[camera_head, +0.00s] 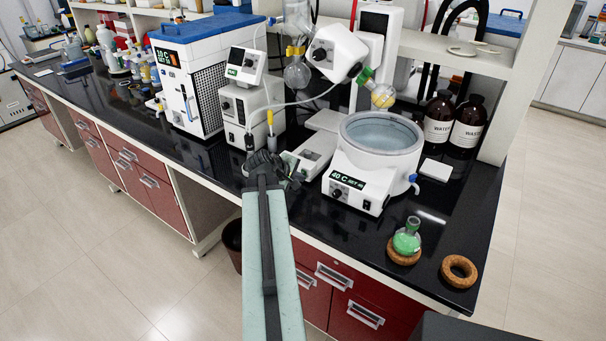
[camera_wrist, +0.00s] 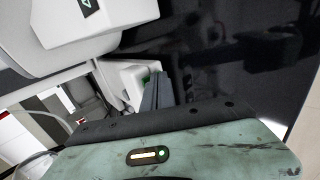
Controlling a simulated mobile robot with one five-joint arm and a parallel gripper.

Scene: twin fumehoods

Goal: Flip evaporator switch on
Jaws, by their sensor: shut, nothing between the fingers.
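The rotary evaporator (camera_head: 336,52) stands on the black bench with its white base (camera_head: 318,146) low at the front. My gripper (camera_head: 294,174) is at the front left end of that base, shut and empty. In the wrist view my gripper's fingers (camera_wrist: 158,82) are together beside a white housing (camera_wrist: 128,72).
The water bath (camera_head: 376,150) stands right of the base. A controller and pump unit (camera_head: 240,110) and a chiller (camera_head: 190,75) stand left. A green flask (camera_head: 407,238) on a cork ring and an empty cork ring (camera_head: 459,270) are at front right. A cable runs above my gripper.

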